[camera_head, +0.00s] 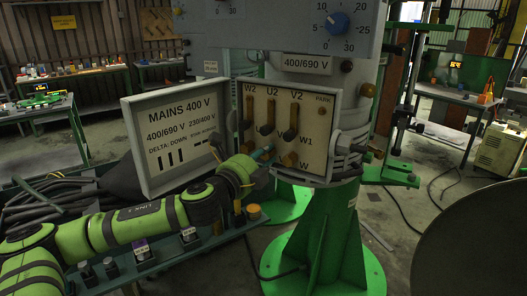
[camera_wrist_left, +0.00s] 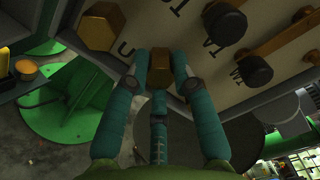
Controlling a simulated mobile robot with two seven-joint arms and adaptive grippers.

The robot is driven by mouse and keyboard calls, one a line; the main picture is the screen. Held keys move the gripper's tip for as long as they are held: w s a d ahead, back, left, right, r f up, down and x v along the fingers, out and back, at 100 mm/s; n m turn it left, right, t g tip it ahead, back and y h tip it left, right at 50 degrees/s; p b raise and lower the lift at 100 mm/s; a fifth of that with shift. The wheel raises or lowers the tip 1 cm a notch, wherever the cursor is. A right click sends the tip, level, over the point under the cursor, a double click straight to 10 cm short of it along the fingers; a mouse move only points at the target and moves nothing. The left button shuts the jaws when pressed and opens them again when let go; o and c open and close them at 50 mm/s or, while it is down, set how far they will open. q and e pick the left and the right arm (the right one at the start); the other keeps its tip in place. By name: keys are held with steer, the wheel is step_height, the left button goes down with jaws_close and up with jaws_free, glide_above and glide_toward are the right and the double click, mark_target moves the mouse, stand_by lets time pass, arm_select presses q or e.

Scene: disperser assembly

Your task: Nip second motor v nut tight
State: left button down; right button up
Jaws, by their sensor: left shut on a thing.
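The open motor terminal box (camera_head: 321,125) shows a cream panel with labelled posts and brass links. My left gripper (camera_head: 268,152) reaches its lower left part. In the left wrist view, the teal fingers of this gripper (camera_wrist_left: 158,75) are shut on a brass hex nut (camera_wrist_left: 159,67), one finger on each side. Its letter is hidden, so I cannot confirm it is the V nut. Another brass hex nut (camera_wrist_left: 99,27) stands beside it, close to the letter U. A brass nut (camera_head: 290,158) by the W label is right of the gripper. My right gripper is not in view.
The box lid (camera_head: 178,133), marked MAINS 400 V, hangs open at the left. Black-capped posts (camera_wrist_left: 257,69) and brass links stand close to the fingers. A green pedestal (camera_head: 324,235) is below. A bench edge (camera_head: 222,238) with small parts lies beneath my arm.

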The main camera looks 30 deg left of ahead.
arm_select(q)
steer(key=shift+r+m, duration=0.1)
steer(key=shift+m, duration=0.5)
steer(key=shift+p, duration=0.3)
steer(key=c, duration=1)
jaws_free()
steer(key=shift+d, duration=0.1)
steer(key=shift+c, duration=0.2)
steer(key=shift+s+f, duration=0.2)
steer(key=shift+s, duration=0.35)
steer(key=s, duration=0.6)
steer(key=shift+s+d, duration=0.15)
steer(key=shift+r, duration=0.1)
